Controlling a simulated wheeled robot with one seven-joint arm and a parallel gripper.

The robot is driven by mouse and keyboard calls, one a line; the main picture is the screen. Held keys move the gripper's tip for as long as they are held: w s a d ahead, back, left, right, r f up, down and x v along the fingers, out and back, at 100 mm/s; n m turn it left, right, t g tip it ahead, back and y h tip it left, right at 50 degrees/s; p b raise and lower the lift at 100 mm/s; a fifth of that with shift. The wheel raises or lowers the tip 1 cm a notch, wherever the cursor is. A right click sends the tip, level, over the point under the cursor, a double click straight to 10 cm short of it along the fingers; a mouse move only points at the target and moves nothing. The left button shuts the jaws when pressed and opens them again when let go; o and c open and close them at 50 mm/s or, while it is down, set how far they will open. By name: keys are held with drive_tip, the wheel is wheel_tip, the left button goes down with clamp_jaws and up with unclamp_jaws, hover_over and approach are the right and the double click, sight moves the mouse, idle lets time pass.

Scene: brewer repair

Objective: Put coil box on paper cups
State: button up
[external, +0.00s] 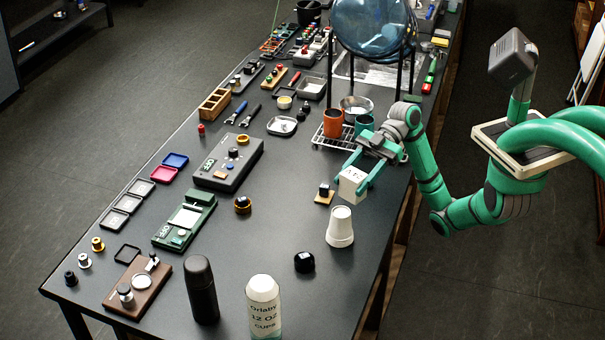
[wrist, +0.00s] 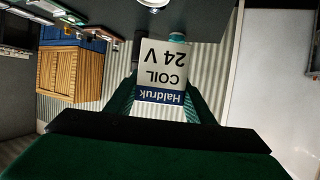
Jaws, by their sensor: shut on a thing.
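The coil box (external: 352,184) is a small white carton. In the wrist view the coil box (wrist: 163,72) shows its "Haldruk COIL 24 V" label upside down, with a blue band. My gripper (external: 353,173) is shut on it, one finger on each side. Its height over the table is hard to judge. A white stack of upturned paper cups (external: 340,229) stands on the table just in front of the box in the external view, apart from it. A white sleeve labelled "Orlaby 12 oz cups" (external: 263,306) stands upright at the near edge.
A wire rack (external: 325,140) with an orange cup (external: 333,122) and a teal cup (external: 364,124) lies behind the box. A small block on a wooden base (external: 325,193) is left of it. A black knob (external: 304,262) and black flask (external: 201,290) stand nearer.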

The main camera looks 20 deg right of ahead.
sight(342, 196)
drive_tip(key=f, duration=0.1)
drive_tip(key=w+a+f, duration=0.1)
drive_tip(key=w+f, duration=0.1)
drive_tip(key=shift+a, duration=0.25)
drive_tip(key=shift+w+a+f, duration=0.1)
drive_tip(key=shift+w+f, duration=0.05)
drive_tip(key=shift+f, duration=0.8)
drive_tip(key=shift+w+a+f, duration=0.1)
drive_tip(key=shift+f, duration=0.8)
drive_tip(key=shift+f, duration=0.2)
drive_tip(key=o, duration=1.2)
drive_tip(key=shift+r, duration=0.1)
drive_tip(key=shift+d+r, duration=0.1)
drive_tip(key=shift+r, duration=0.05)
drive_tip(key=v, duration=1.2)
